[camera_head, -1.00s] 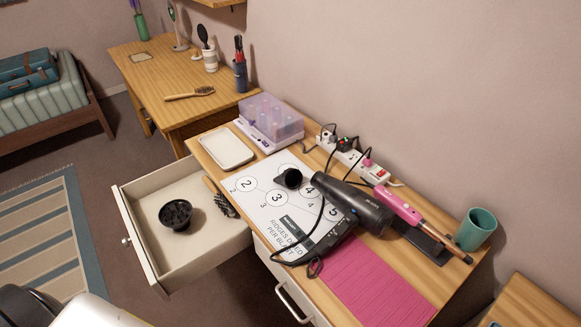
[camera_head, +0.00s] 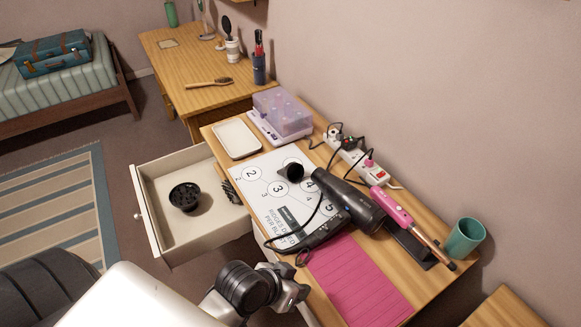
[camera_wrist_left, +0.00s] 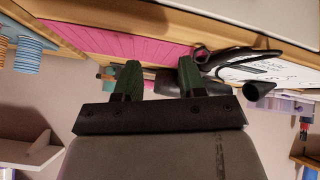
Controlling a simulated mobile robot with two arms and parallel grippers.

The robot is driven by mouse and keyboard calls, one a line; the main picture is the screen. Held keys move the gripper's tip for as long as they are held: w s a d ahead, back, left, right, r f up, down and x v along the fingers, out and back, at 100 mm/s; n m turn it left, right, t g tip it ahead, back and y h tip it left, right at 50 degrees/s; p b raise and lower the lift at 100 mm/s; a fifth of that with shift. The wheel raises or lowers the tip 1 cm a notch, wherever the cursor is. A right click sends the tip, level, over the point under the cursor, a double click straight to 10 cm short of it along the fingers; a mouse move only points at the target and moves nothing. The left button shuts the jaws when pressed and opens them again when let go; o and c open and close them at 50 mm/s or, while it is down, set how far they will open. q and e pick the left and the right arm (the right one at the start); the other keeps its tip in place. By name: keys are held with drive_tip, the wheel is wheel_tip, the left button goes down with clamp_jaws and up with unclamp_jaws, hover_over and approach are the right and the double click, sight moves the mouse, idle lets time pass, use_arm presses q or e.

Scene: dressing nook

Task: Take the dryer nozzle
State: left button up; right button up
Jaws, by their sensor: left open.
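The dryer nozzle (camera_head: 291,172) is a small black flared piece on the white numbered mat (camera_head: 250,197), just off the end of the hair dryer. It also shows in the left wrist view (camera_wrist_left: 259,90), right of the fingers. The black hair dryer (camera_head: 352,203) lies on the dresser with its handle and cord across the mat. My left gripper (camera_wrist_left: 159,80) is open and empty, with its fingers apart, short of the dresser things. In the head view only my arm's joints show at the bottom; the fingers cannot be made out there. My right gripper is not in view.
The open drawer (camera_head: 150,215) holds a black round diffuser (camera_head: 184,197) and a brush. A pink mat (camera_head: 358,285), pink styling iron (camera_head: 392,207), power strip (camera_head: 360,163), teal cup (camera_head: 465,238), white tray (camera_head: 237,139) and purple box (camera_head: 281,113) crowd the dresser.

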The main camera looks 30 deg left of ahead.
use_arm(q)
drive_tip(key=w+d+r+n+t+h, duration=0.1)
drive_tip(key=w+d+r+n+t, duration=0.1)
drive_tip(key=w+r+n+t, duration=0.5)
drive_tip(key=w+d+r+n+t+h, duration=0.15)
drive_tip(key=w+r+t, duration=0.35)
drive_tip(key=w, duration=0.6)
drive_tip(key=n+g+y, duration=1.2)
drive_tip(key=n+y, duration=0.5)
drive_tip(key=n, duration=0.4)
hover_over(298, 179)
drive_tip(key=s+d, duration=0.3)
drive_tip(key=d, duration=0.1)
drive_tip(key=shift+m+h, duration=0.25)
wheel_tip(298, 179, down, 10)
drive_tip(key=shift+w+a+f, duration=0.1)
drive_tip(key=shift+w+a, duration=0.25)
drive_tip(key=shift+a, duration=0.1)
drive_tip(key=shift+x, duration=2.25)
drive_tip(key=shift+w, duration=0.1)
